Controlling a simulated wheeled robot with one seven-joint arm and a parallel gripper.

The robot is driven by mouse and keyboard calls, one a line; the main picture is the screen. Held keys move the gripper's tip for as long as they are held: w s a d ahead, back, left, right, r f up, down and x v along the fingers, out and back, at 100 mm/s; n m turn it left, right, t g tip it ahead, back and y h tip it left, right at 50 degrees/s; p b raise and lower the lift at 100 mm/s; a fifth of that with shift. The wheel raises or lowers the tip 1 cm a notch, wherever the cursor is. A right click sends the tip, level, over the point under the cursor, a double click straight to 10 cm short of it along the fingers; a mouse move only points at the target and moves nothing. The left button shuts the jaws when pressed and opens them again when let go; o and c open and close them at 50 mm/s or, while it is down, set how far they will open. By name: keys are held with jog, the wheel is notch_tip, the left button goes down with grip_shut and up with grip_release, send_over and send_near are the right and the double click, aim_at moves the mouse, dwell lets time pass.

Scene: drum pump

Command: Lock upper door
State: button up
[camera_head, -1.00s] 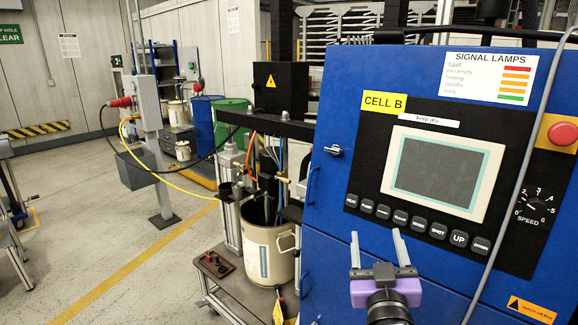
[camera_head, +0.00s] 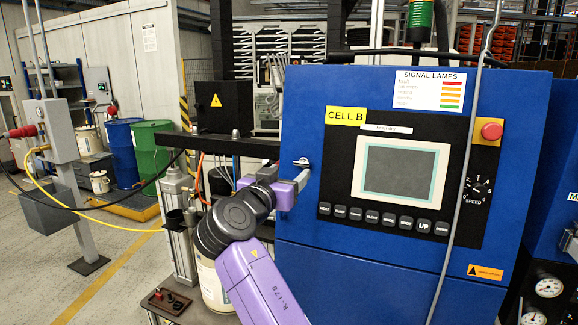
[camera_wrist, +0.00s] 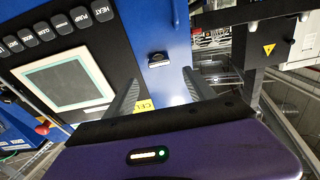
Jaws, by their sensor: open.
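The upper door (camera_head: 340,120) is the blue cabinet front with a black control panel. A small latch (camera_head: 302,163) sits at its left edge, beside the panel. In the wrist view the latch (camera_wrist: 158,60) shows as a dark piece on the blue door, just beyond and between the two fingers. My gripper (camera_head: 296,187) is open and empty, just below the latch in the head view. In the wrist view my gripper (camera_wrist: 161,76) has its fingers spread and apart from the latch. I cannot tell from these views whether the latch is turned to locked.
The panel carries a screen (camera_head: 400,168), a row of buttons and a red stop button (camera_head: 491,131). A grey cable (camera_head: 462,190) hangs over the door front. A black box (camera_head: 222,107) and a dark beam (camera_head: 262,148) stand left of the cabinet, close to my arm.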

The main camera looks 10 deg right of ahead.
aim_at(301, 163)
jog(key=shift+p+x, duration=0.65)
jog(key=shift+x, duration=2.9)
jog(key=shift+d, duration=0.1)
jog(key=c, duration=1.4)
